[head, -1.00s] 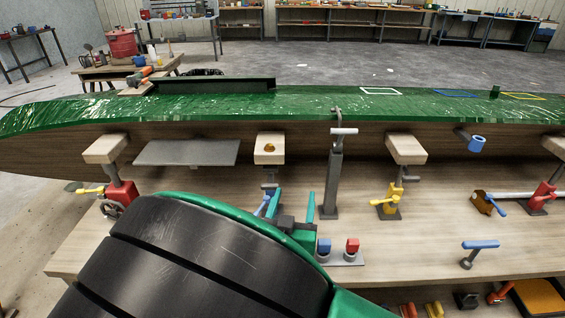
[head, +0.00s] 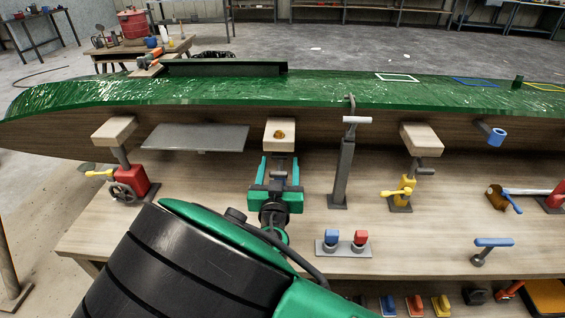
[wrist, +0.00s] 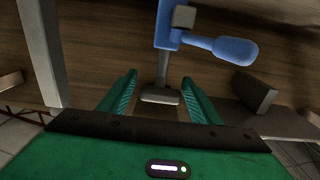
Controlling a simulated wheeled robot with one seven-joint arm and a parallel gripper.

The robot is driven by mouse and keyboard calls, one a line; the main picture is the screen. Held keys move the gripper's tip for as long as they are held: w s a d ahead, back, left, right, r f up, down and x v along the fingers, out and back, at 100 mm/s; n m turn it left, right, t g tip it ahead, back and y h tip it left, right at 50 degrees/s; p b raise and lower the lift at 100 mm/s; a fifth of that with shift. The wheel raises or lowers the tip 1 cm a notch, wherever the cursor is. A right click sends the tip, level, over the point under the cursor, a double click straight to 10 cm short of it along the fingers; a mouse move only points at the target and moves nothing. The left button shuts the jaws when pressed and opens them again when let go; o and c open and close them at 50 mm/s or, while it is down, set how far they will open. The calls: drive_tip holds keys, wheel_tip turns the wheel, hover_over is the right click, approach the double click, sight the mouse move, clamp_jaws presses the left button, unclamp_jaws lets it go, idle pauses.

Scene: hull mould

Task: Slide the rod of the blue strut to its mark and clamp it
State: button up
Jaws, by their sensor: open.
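The blue strut shows in the wrist view as a blue collar (wrist: 167,28) with a blue lever (wrist: 225,46) pointing right. A grey rod (wrist: 162,68) runs from the collar to a flat grey end piece (wrist: 160,96) between my fingers. My gripper (wrist: 160,82) is open, one green finger on each side of this piece; I see gaps on both sides. In the head view my gripper (head: 279,164) is below a wooden pad (head: 280,144) under the green hull and hides the strut's blue parts. I cannot make out the mark on the rod.
A grey post (head: 343,172) stands close right of my gripper, a yellow strut (head: 404,187) beyond it. A red strut (head: 132,178) and grey plate (head: 196,137) are left. A small stand with blue and red knobs (head: 342,248) sits in front on the bench (head: 430,235).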

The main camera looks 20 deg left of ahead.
sight(279, 156)
drive_tip(key=shift+w+a, duration=0.15)
drive_tip(key=shift+w, duration=0.35)
clamp_jaws()
drive_tip(key=shift+r, duration=1.65)
unclamp_jaws()
drive_tip(key=v, duration=1)
drive_tip(key=shift+s, duration=0.35)
